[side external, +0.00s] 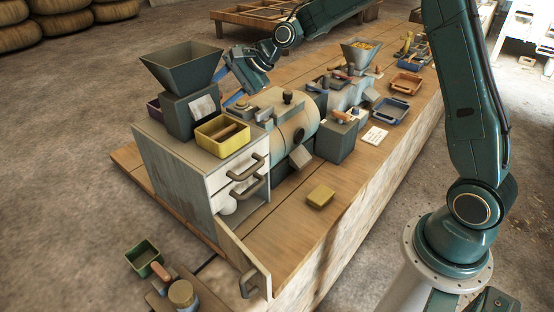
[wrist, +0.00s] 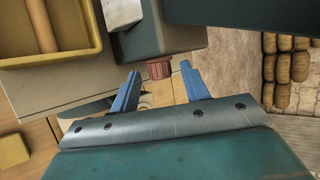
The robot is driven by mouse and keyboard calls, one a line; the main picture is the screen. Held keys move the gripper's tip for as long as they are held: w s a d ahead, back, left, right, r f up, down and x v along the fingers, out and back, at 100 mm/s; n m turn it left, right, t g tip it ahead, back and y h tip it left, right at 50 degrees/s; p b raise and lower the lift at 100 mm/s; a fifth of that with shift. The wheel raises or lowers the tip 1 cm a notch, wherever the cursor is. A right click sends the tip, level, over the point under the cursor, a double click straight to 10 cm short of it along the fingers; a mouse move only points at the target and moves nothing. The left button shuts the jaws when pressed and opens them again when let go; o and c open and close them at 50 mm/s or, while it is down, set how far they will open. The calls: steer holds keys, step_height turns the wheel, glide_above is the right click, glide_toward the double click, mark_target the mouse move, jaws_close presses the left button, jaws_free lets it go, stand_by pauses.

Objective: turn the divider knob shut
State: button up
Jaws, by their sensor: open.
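The divider knob (wrist: 159,70) is a reddish-brown ribbed knob on the side of a dark grey housing (wrist: 165,38) in the wrist view. My gripper (wrist: 160,69) is open, with one blue finger on each side of the knob. The fingertips come about level with the knob, with visible gaps, and nothing is held. In the side external view my gripper (side external: 236,97) is beside the right side of the divider (side external: 180,117), the grey machine with a square hopper (side external: 182,66). The knob is hidden there.
A yellow tray (side external: 205,147) with a brown roller sits on the white cabinet (side external: 170,170), beside the divider. A rounded metal machine (side external: 290,115) stands close right of my gripper. A yellow block (side external: 320,196) lies on the bench.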

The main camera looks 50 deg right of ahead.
steer(key=shift+w+a+f, duration=0.1)
steer(key=shift+w+f, duration=0.05)
steer(key=c, duration=1)
steer(key=shift+t, duration=0.4)
steer(key=shift+s+f+n+t, duration=0.15)
steer(key=shift+n+t, duration=0.05)
steer(key=shift+t, duration=0.4)
steer(key=shift+s+f+n+t, duration=0.1)
steer(key=shift+f+n+t, duration=0.1)
steer(key=shift+t, duration=0.4)
steer(key=shift+f+n+t+y, duration=0.1)
steer(key=shift+n+t+y, duration=0.25)
steer(key=shift+t, duration=0.65)
